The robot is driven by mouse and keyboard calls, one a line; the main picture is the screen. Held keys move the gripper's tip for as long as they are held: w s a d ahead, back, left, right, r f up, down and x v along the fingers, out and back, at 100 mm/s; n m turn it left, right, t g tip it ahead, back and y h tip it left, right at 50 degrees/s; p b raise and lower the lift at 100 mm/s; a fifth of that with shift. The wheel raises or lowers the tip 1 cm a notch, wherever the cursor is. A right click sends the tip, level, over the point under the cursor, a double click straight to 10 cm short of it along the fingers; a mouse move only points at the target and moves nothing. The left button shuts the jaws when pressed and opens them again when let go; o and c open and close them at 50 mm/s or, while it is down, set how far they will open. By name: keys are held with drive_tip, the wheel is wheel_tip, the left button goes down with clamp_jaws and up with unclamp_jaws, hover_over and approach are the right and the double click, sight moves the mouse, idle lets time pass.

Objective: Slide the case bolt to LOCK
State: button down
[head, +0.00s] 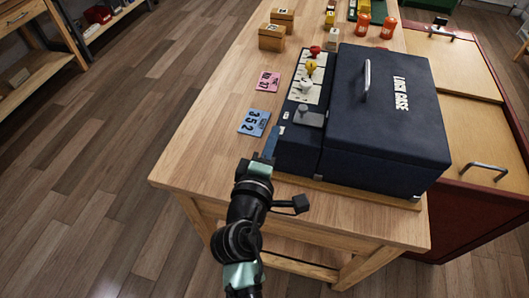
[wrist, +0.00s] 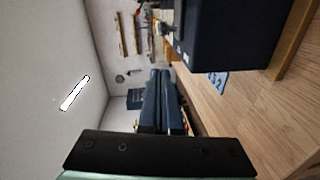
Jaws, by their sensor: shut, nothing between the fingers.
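The dark blue lock case (head: 390,115) stands on the wooden bench with its lid shut and a metal handle on top. Along its left side is a strip with a light panel, red, yellow and white knobs, and a grey block (head: 308,117) at the near end. The grey block may be the case bolt; I cannot read a LOCK mark. My gripper (head: 274,138) is shut and empty, just left of the case's near-left corner. Its blue fingers (wrist: 160,74) show closed together in the wrist view. The case (wrist: 225,35) also shows there, apart from the fingertips.
A blue number card (head: 254,122) and a pink card (head: 269,82) lie left of the case. Wooden boxes (head: 272,38) and orange bottles (head: 363,24) stand farther back. The bench (head: 205,140) is clear at the left front. A red-edged cabinet (head: 480,130) stands at right.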

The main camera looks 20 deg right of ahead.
drive_tip(key=shift+v, duration=2.05)
drive_tip(key=shift+a, duration=0.1)
